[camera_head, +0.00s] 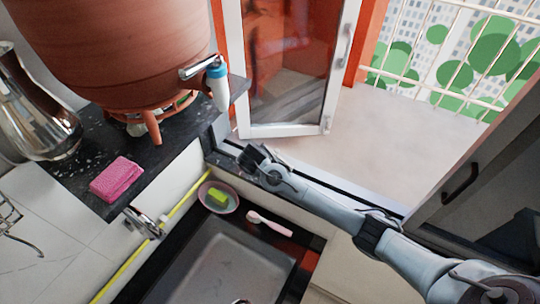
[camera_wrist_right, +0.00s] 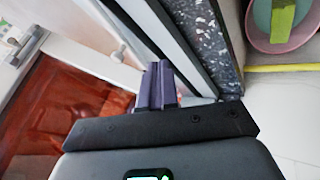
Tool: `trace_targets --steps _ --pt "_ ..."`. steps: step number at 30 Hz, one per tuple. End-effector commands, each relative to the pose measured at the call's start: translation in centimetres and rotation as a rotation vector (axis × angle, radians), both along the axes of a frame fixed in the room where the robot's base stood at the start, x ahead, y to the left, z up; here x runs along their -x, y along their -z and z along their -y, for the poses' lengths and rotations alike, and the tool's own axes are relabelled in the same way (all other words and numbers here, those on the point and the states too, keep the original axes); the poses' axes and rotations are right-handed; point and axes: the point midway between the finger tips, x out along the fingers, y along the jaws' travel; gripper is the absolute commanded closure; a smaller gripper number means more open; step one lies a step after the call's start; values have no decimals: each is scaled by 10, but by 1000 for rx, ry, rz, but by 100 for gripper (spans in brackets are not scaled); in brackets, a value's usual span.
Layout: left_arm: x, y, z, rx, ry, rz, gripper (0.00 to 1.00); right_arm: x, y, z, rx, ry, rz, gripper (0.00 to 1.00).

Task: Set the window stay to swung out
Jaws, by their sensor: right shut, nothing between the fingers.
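The white-framed window sash (camera_head: 285,128) stands open over the outer ledge, with a pale handle (camera_head: 346,35) on its right stile. Its white frame also shows at the left of the wrist view (camera_wrist_right: 18,62). A small pale fitting (camera_wrist_right: 118,54) lies near the sill there; I cannot tell whether it is the window stay. My right gripper (camera_head: 250,156) is low over the sill, just below the sash's lower left corner. In the wrist view its dark fingers (camera_wrist_right: 156,84) are together with nothing between them. My left gripper is not in view.
A clay pot (camera_head: 110,45) with a tap (camera_head: 206,68) stands on the dark counter, near a steel jug (camera_head: 35,115) and pink sponge (camera_head: 116,180). A pink dish (camera_head: 207,201) with a green block (camera_head: 218,198) and a brush (camera_head: 270,224) lie by the sink. The outer ledge (camera_head: 390,150) is clear.

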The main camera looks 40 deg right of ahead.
Motion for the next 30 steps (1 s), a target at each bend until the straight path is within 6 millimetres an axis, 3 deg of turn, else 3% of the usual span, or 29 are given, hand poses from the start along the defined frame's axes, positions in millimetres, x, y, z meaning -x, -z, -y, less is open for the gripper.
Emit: trace_targets --steps 8,18,30 --pt "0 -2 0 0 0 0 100 -21 41 23 -1 3 -2 100" --pt "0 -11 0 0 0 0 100 -24 40 57 -1 0 1 100" --pt "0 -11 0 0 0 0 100 -24 41 62 -1 0 1 100"
